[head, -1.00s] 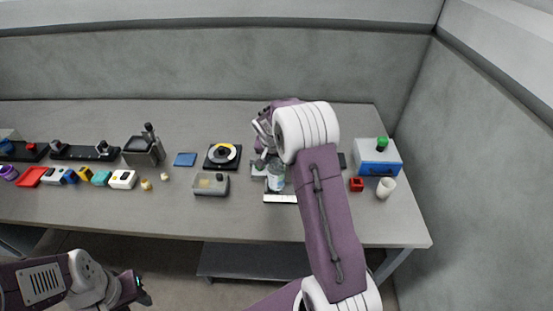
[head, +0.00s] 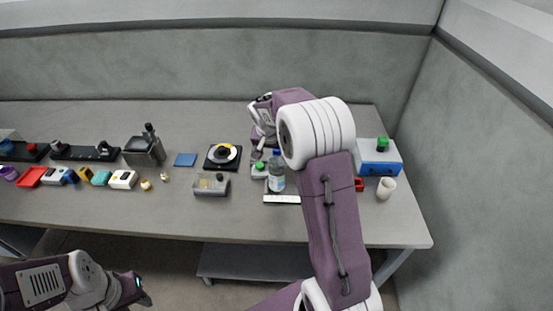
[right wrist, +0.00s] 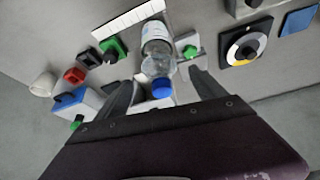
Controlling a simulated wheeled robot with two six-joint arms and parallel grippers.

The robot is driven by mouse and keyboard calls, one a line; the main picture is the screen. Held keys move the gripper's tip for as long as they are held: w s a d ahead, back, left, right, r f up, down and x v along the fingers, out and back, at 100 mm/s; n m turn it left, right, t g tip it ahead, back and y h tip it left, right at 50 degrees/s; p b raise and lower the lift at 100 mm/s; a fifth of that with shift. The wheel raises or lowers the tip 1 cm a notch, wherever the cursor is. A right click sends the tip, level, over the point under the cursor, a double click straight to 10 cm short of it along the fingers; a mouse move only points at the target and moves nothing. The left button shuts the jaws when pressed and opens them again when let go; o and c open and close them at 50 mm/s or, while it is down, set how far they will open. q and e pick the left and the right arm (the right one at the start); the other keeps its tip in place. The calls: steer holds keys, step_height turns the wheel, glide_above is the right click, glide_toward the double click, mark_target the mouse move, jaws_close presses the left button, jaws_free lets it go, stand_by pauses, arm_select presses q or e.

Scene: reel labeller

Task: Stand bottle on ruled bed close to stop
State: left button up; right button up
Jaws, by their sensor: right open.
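The clear bottle (head: 276,175) with a pale label stands upright at the back edge of the white ruled bed (head: 282,199). In the right wrist view the bottle (right wrist: 157,48) shows its blue cap, with the ruled strip (right wrist: 128,18) beyond it. My right gripper (head: 260,150) is behind the bottle in the head view. In the wrist view its open fingers (right wrist: 162,92) lie on either side of the cap, without visible contact. Green-knobbed parts (right wrist: 190,52) flank the bottle; I cannot tell which is the stop. My left gripper (head: 142,292) is low at the left, its opening unclear.
A black reel turntable (head: 223,156) and a grey box (head: 211,185) stand left of the bottle. A blue-white box (head: 379,160), a red block (head: 359,184) and a white cup (head: 386,188) stand to the right. The table front is mostly clear.

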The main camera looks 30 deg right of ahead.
steer(key=v, duration=0.5)
steer(key=shift+s+a+r, duration=0.1)
steer(key=shift+r, duration=0.2)
steer(key=s+a+f+n+g+y, duration=0.1)
steer(key=s+a+f+n, duration=0.3)
steer(key=s, duration=0.7)
steer(key=s+a+f+n+g+y, duration=0.1)
steer(key=s+a+f+n+y, duration=0.1)
steer(key=s+a+f+n, duration=0.2)
steer(key=s+a+f, duration=0.3)
steer(key=s+a, duration=0.1)
steer(key=s, duration=0.3)
steer(key=shift+f, duration=0.25)
steer(key=shift+a, duration=0.1)
